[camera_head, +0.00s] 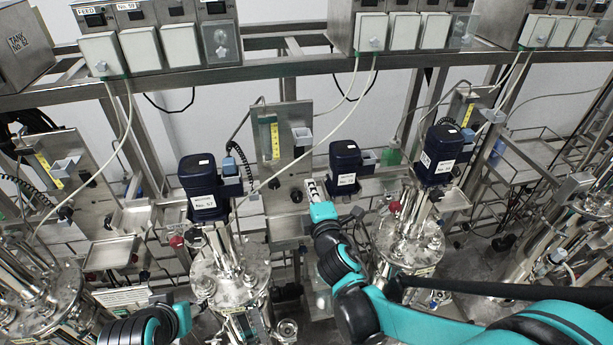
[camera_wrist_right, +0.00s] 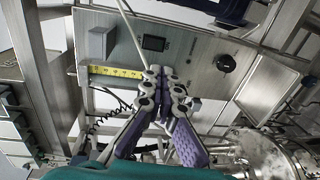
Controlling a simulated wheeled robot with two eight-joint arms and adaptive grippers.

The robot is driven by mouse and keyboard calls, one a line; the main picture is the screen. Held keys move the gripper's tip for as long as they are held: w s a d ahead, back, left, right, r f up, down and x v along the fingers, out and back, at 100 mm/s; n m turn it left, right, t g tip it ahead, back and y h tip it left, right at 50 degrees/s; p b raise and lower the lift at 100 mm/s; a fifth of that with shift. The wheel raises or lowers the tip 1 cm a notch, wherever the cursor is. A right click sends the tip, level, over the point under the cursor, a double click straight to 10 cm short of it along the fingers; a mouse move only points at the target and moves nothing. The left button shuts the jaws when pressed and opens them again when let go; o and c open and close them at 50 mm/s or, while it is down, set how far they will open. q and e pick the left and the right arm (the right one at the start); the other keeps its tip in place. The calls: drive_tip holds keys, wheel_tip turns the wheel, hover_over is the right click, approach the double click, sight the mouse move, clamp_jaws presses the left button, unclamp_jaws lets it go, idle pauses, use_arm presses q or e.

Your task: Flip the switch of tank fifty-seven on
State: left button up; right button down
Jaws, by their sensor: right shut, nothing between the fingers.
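In the head view a dark blue motor (camera_head: 204,187) with a white label, which seems to read No. 57, stands on a steel tank (camera_head: 232,275). My right gripper (camera_head: 312,190) is shut and empty in front of the steel panels right of that motor. In the right wrist view the shut gripper (camera_wrist_right: 165,76) is close to a steel panel (camera_wrist_right: 190,62). That panel carries a round black knob (camera_wrist_right: 227,63) and a black rectangular part (camera_wrist_right: 154,43). The knob is clear of the fingers. I cannot tell its setting or whether the fingers touch the panel.
Another blue motor (camera_head: 345,166) hangs just right of my right gripper, and a third (camera_head: 441,155) is farther right. Hoses and cables cross the frames. A steel rail (camera_head: 290,67) with boxes spans the top. A yellow scale (camera_wrist_right: 115,72) and grey box (camera_wrist_right: 100,43) sit near the fingertips.

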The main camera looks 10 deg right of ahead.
sight(300, 157)
drive_tip(key=w, duration=0.4)
drive_tip(key=w+f, duration=0.1)
drive_tip(key=w, duration=0.8)
drive_tip(key=shift+f, duration=0.3)
drive_tip(key=shift+s, duration=0.1)
drive_tip(key=shift+b, duration=0.3)
drive_tip(key=shift+w+f+b, duration=0.15)
drive_tip(key=shift+w+b, duration=0.15)
drive_tip(key=shift+b, duration=0.05)
